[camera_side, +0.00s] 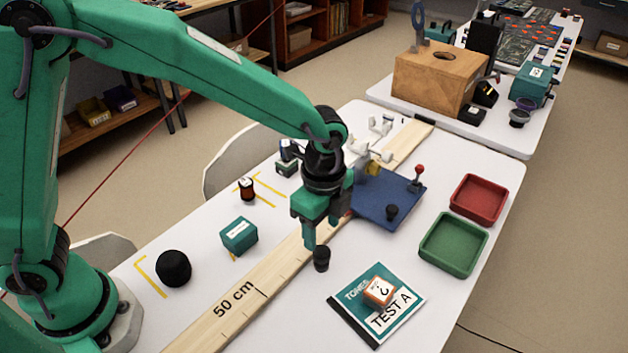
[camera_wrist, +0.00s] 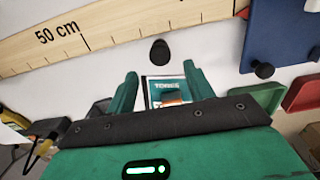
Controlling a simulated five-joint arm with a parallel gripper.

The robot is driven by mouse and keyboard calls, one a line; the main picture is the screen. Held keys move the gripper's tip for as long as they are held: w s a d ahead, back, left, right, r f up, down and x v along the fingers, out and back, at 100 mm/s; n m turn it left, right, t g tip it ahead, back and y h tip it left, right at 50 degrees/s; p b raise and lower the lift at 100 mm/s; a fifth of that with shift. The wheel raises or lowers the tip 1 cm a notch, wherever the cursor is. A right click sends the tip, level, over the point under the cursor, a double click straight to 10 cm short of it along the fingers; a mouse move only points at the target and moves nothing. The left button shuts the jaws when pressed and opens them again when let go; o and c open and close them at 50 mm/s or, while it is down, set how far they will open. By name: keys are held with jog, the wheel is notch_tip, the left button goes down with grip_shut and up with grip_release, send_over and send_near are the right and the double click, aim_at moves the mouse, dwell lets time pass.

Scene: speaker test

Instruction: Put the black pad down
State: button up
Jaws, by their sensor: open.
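The small black pad (camera_side: 321,259) appears to stand on the white table, beside the wooden ruler, in the side view. In the wrist view the black pad (camera_wrist: 159,51) shows beyond my fingertips, not between them. My gripper (camera_side: 309,240) points down, just above and left of the pad in the side view. Its two green fingers (camera_wrist: 160,84) are apart in the wrist view, with nothing held between them. Whether a finger touches the pad, I cannot tell.
A booklet (camera_side: 350,322) bearing an orange-and-white block (camera_side: 379,291) lies at front right. A blue board (camera_side: 405,189), a green tray (camera_side: 478,261) and a red tray (camera_side: 497,184) stand beyond. A teal box (camera_side: 239,235) and black dome (camera_side: 174,268) are left of the ruler (camera_side: 264,285).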

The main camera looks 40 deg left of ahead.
aim_at(319, 249)
jog(key=shift+r, duration=1.55)
jog(key=s+a+r+n+t, duration=0.1)
jog(key=s+a+r+n, duration=0.2)
jog(key=a+r+n, duration=0.3)
jog(key=s+a+r+n+t, duration=0.2)
jog(key=a+r+n, duration=0.15)
jog(key=a, duration=0.45)
jog(key=s+a+r+n+t, duration=0.2)
jog(key=s+a+n, duration=0.6)
jog(key=s+a, duration=0.1)
jog(key=shift+s+r+t, duration=0.25)
jog(key=shift+s+t, duration=0.05)
jog(key=shift+o, duration=0.5)
jog(key=shift+n, duration=0.25)
jog(key=shift+w, duration=0.1)
